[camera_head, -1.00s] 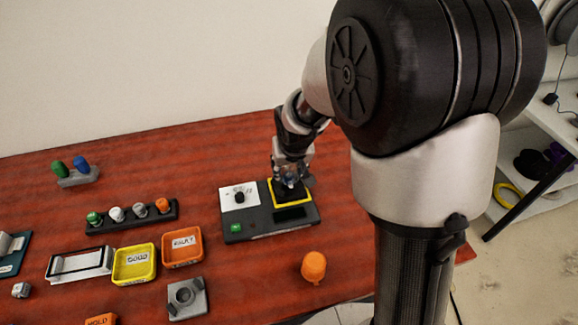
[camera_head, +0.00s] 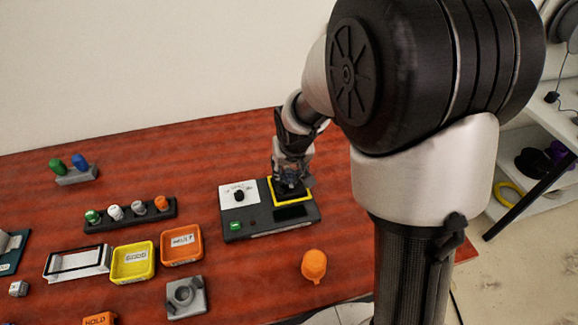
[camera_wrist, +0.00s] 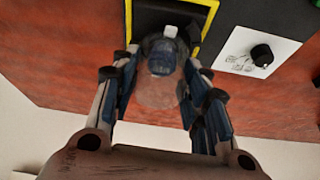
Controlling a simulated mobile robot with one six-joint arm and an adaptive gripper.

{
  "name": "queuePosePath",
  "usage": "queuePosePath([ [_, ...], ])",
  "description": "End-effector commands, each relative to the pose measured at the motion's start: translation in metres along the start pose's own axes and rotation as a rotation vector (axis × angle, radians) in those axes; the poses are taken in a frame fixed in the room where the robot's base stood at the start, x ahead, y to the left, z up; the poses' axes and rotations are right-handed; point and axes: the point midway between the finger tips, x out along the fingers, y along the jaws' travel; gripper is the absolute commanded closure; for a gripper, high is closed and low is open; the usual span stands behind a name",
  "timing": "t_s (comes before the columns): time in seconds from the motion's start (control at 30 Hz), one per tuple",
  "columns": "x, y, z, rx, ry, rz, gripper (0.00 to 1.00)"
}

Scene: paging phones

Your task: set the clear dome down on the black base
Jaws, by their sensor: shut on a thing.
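My gripper (camera_head: 291,180) is over the yellow-edged black base (camera_head: 307,192) on the dark device. In the wrist view my gripper (camera_wrist: 163,60) is shut on the clear dome (camera_wrist: 158,95), with a finger on each side. The dome looks see-through and greyish, and a blue part shows within its outline. The black base (camera_wrist: 150,20) lies just beyond the dome at the top of the wrist view. The dome overlaps the base's near edge there; whether they touch cannot be told. In the head view the gripper mostly hides the dome.
The device carries a white panel with a black knob (camera_head: 239,196) and a green button (camera_head: 236,226). An orange domed piece (camera_head: 314,265) stands in front. Yellow (camera_head: 149,273) and orange (camera_head: 198,253) trays, a grey holder (camera_head: 186,297) and a rack (camera_head: 153,223) lie left.

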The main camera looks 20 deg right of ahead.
Motion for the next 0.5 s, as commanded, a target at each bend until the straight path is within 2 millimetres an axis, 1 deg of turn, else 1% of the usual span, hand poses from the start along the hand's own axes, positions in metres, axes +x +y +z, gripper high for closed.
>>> queuePosePath([
  [0.33,0.01,0.0,0.004,0.0,0.0,0.0,0.82],
  [0.5,0.011,0.0,0.004,0.0,0.0,0.0,0.82],
])
